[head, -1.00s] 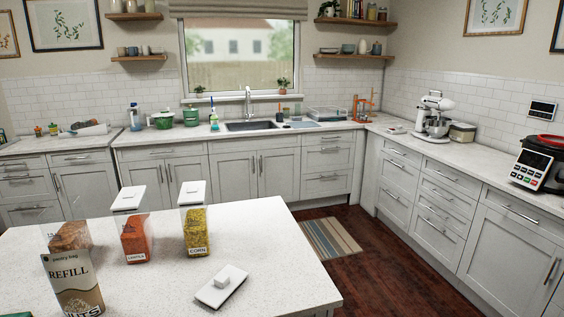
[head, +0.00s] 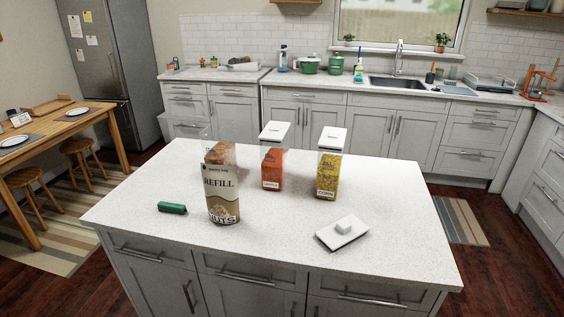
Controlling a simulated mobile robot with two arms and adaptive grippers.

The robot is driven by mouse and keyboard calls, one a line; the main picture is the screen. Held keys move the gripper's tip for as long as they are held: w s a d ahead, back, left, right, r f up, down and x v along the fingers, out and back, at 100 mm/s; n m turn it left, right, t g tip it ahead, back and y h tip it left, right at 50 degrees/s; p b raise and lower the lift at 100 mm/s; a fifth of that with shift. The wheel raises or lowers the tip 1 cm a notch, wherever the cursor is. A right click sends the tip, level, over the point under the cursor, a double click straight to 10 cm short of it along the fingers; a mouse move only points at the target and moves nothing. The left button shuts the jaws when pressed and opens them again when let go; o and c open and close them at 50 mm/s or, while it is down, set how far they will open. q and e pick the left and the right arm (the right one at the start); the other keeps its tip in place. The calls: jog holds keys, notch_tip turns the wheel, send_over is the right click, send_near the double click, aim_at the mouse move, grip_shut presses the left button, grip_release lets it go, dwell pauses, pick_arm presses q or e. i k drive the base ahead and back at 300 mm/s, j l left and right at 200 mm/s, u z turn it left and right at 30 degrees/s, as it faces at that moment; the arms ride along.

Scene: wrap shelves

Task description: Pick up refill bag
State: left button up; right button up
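The refill bag (head: 221,196), brown and cream with "REFILL" and "NUTS" printed on it, stands upright on the white island countertop (head: 390,227). It stands in front of a clear container with brown contents (head: 219,152) and partly hides it. Neither of my grippers shows in the head view.
An orange-filled container (head: 272,167) and a yellow corn container (head: 328,174), both with white lids, stand right of the bag. A loose white lid (head: 342,233) lies front right. A small green object (head: 172,208) lies left of the bag. The counter's front is mostly clear.

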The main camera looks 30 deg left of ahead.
aim_at(220, 183)
jog(key=u, duration=1.25)
